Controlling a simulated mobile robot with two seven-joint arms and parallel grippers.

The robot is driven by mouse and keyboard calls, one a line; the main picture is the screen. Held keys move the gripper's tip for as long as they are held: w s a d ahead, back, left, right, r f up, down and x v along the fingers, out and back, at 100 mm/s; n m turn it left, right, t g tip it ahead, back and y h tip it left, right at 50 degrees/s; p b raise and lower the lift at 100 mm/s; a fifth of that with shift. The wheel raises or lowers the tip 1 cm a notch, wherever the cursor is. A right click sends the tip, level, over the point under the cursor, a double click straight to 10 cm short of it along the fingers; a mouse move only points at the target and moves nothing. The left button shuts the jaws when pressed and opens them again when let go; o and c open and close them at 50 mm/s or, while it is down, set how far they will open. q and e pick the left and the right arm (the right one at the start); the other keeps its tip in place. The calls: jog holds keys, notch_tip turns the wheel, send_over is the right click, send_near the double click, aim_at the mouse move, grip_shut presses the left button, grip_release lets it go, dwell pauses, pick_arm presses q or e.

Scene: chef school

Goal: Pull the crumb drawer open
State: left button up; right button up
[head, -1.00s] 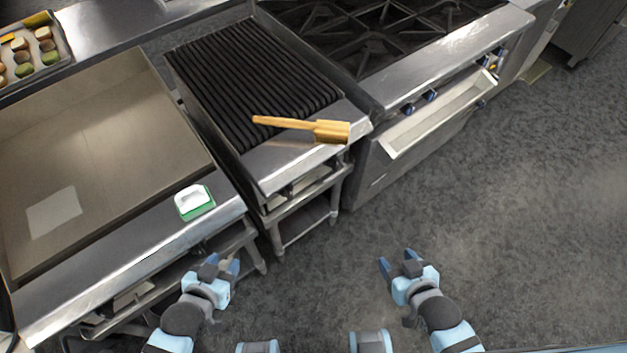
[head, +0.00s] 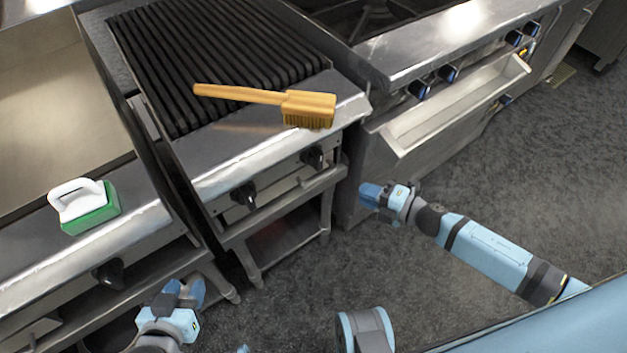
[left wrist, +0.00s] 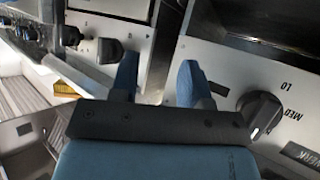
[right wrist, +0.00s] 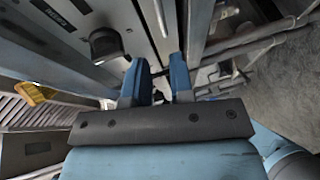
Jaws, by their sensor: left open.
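A long pale metal tray-like front (head: 455,105) juts out below the knobs of the range in the head view. I cannot tell whether it is the crumb drawer; no part is labelled so. My right gripper (head: 370,192) is lower left of it, near the range's front corner. Its fingers also show in the right wrist view (right wrist: 160,75), a narrow gap apart, with nothing clearly held. My left gripper (head: 183,290) is open and empty below the griddle's front edge. In the left wrist view its fingers (left wrist: 157,80) point past a black knob.
A wooden brush (head: 308,108) lies on the charbroiler's front ledge. A green-and-white scrubber (head: 90,208) rests on the griddle's front ledge. Black knobs (head: 243,195) stick out from the appliance fronts. Grey floor (head: 560,190) is open at the right.

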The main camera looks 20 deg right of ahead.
aim_at(320, 176)
jog(key=b+x, duration=0.1)
jog(key=x, duration=1.3)
jog(key=shift+f, duration=0.1)
jog(key=shift+d, duration=0.1)
jog(key=shift+c, duration=0.2)
grip_shut()
